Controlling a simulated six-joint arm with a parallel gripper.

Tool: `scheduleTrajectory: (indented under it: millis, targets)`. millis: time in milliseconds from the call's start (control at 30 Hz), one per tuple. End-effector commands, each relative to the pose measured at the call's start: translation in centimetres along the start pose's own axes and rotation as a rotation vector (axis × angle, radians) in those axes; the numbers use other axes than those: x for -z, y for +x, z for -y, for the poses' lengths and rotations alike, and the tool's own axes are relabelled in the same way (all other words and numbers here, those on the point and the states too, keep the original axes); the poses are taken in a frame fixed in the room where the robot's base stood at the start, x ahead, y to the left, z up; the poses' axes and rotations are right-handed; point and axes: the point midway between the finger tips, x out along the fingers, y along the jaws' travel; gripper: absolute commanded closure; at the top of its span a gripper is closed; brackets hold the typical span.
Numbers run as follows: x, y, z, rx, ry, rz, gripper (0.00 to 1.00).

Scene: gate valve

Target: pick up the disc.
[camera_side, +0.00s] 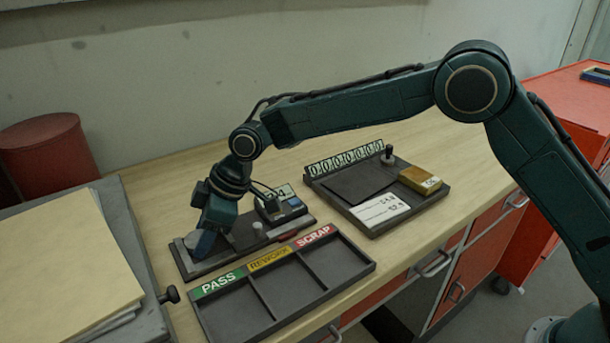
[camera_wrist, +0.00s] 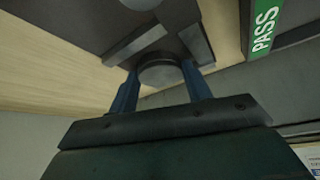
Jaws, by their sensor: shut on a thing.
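The disc (camera_wrist: 160,72) is a grey round piece between the two blue fingers of my gripper (camera_wrist: 161,82) in the wrist view. The fingers are shut on its two sides. In the side view my gripper (camera_side: 204,242) points down at the left end of a dark gauge fixture (camera_side: 222,262), and the disc is mostly hidden by the fingers there. I cannot tell whether the disc still touches the fixture.
A tray (camera_side: 270,328) with PASS, REWORK and SCRAP compartments lies in front of the fixture, its compartments empty. A small display unit (camera_side: 285,208) stands on the fixture. A dark board (camera_side: 375,228) with numbered slots and a yellow block (camera_side: 420,179) lies right. Folders (camera_side: 60,260) lie left.

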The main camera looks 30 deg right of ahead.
Motion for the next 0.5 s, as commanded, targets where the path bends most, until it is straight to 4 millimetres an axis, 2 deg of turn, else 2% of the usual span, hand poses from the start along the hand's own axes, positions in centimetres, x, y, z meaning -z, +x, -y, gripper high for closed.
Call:
scheduleTrajectory:
  millis: [267,500]
  targets:
    - [0.6,-0.8,0.0,-0.001,-0.002,-0.004,0.91]
    - [2.0,-3.3,-0.1,-0.004,-0.002,-0.006,0.91]
